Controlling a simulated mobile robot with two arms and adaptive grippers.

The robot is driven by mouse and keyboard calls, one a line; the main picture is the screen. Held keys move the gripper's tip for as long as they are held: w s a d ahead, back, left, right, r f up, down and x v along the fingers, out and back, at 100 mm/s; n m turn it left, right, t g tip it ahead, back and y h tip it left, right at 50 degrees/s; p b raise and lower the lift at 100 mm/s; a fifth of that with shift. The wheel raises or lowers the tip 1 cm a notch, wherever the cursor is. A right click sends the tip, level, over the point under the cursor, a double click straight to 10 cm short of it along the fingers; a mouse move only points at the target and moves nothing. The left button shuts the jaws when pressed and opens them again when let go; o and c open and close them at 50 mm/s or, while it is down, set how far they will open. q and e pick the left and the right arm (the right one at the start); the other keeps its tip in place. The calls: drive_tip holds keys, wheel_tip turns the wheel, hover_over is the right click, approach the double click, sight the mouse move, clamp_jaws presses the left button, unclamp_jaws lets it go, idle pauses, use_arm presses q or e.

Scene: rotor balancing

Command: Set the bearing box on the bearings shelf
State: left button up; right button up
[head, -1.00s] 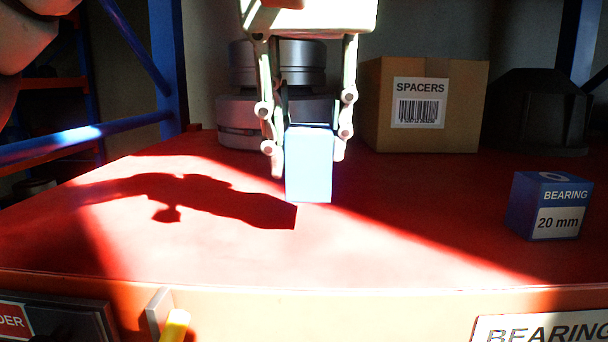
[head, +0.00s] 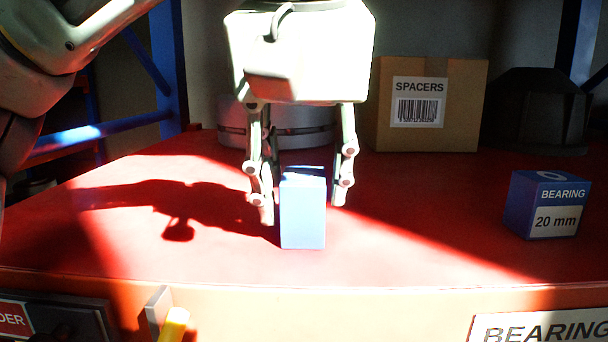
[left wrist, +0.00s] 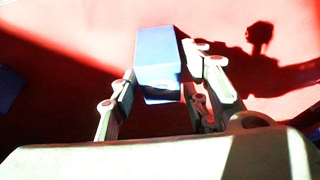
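The blue bearing box (head: 302,214) stands upright on the red shelf top (head: 400,262), near its front edge, with its shadow meeting its base. My left gripper (head: 303,205) is above and around it, one finger on each side. Narrow gaps show between the fingers and the box, so the gripper looks slightly open. In the left wrist view the box (left wrist: 157,58) also sits between the fingers. My right gripper is in neither view.
Another blue box marked "BEARING 20 mm" (head: 547,205) stands to the right. A cardboard SPACERS box (head: 450,120), a grey round part (head: 300,128) and a dark object (head: 535,110) stand behind. A BEARING label (head: 545,330) is on the front edge.

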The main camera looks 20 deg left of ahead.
use_arm(q)
drive_tip(key=shift+o, duration=0.5)
drive_tip(key=shift+w, duration=0.15)
drive_tip(key=v, duration=1.2)
